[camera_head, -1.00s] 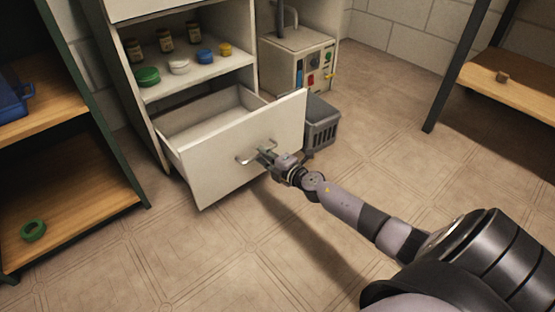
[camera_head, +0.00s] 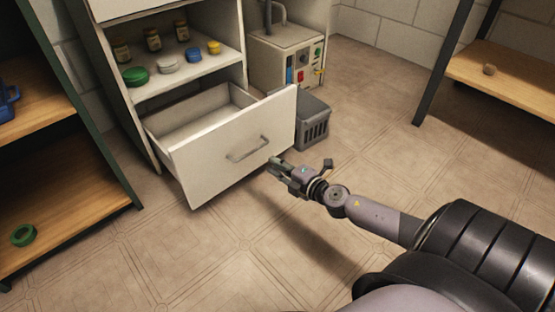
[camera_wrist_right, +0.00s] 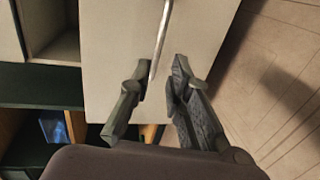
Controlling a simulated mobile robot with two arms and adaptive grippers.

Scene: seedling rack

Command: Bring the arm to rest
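My right gripper (camera_head: 298,169) is open and empty, its fingers spread, just right of and apart from the open drawer's front. In the right wrist view the gripper (camera_wrist_right: 160,78) shows two separated fingers, with the metal bar handle (camera_wrist_right: 161,38) beyond their tips. The white drawer (camera_head: 212,170) is pulled out of the cabinet and looks empty inside. Its handle (camera_head: 248,148) is free in the head view. My right arm reaches in from the lower right. My left gripper is not in view.
The white cabinet shelf (camera_head: 190,73) above the drawer holds jars and coloured lids. A grey bin (camera_head: 313,125) and a machine (camera_head: 290,58) stand right of the drawer. Wooden racks (camera_head: 80,195) (camera_head: 515,85) stand left and right. The floor (camera_head: 390,150) between is clear.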

